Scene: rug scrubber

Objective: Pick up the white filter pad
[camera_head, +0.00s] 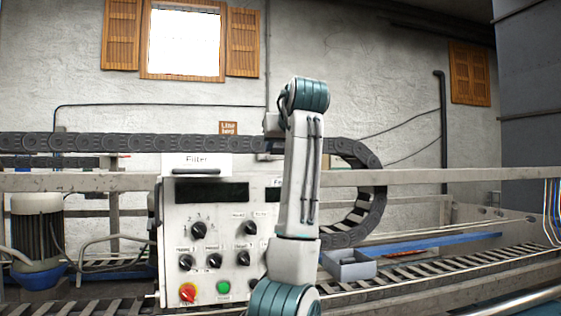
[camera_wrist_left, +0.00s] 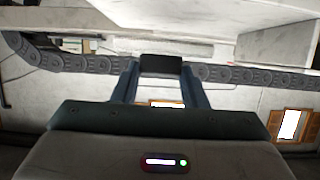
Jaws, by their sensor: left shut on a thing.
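In the left wrist view my left gripper (camera_wrist_left: 160,67) is shut. A pale, flat slab (camera_wrist_left: 165,48) lies just beyond its fingertips; I take it for the white filter pad, though its edges blend into the pale surfaces behind. In the head view my left arm (camera_head: 298,180) rises in front of the control panel, and its links largely hide the gripper and anything in it. My right gripper is in neither view.
The control panel (camera_head: 210,240) with knobs and buttons stands behind my arm, a box labelled Filter (camera_head: 197,160) on top. A cable chain (camera_head: 100,143) loops behind. A grey open box (camera_head: 350,265) sits to the right, and a motor (camera_head: 38,235) to the left.

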